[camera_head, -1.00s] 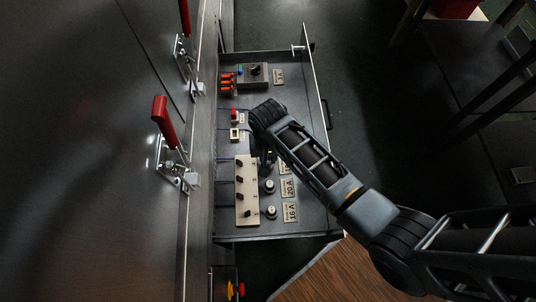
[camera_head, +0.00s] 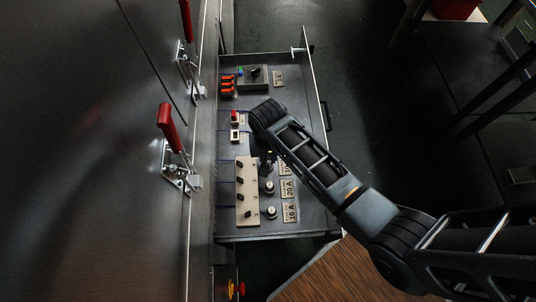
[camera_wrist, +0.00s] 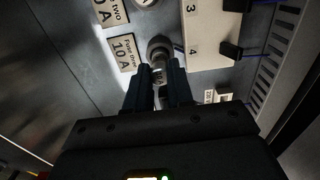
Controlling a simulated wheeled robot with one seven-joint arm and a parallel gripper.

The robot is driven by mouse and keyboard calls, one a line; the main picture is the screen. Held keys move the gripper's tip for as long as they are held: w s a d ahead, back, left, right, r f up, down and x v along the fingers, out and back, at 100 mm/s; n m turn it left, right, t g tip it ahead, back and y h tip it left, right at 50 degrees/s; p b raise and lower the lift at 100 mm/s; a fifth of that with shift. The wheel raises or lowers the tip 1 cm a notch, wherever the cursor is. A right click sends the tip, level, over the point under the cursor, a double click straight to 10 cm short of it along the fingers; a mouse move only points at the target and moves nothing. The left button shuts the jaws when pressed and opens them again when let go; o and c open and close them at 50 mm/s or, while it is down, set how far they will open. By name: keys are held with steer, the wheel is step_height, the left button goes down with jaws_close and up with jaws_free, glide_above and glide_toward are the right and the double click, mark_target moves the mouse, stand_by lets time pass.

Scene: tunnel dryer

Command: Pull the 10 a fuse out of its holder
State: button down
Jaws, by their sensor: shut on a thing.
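The 10 A fuse (camera_wrist: 158,70) shows in the wrist view as a small shiny piece between the fingertips of my gripper (camera_wrist: 160,86), which is shut on it. The dark round fuse holder (camera_wrist: 159,46) is directly beyond the fingertips, beside the plate marked 10 A (camera_wrist: 123,51). The fuse is lined up with the holder; I cannot tell whether it is still seated or just clear. In the head view my gripper (camera_head: 266,165) is mostly hidden by my arm, low over the panel (camera_head: 228,222).
Two similar round holders, 20 A (camera_head: 269,187) and 16 A (camera_head: 271,212), stand close by. A pale strip with several black switches (camera_head: 247,190) is to their left. Red-handled levers (camera_head: 170,125) rise from the left wall. A raised drawer edge (camera_head: 318,95) bounds the right.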

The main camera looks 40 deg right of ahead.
steer(key=shift+r+p, duration=0.85)
steer(key=shift+r, duration=0.05)
steer(key=shift+r, duration=0.15)
step_height(320, 180, up, 4)
steer(key=p, duration=0.4)
steer(key=shift+f, duration=0.25)
steer(key=shift+w+f, duration=0.1)
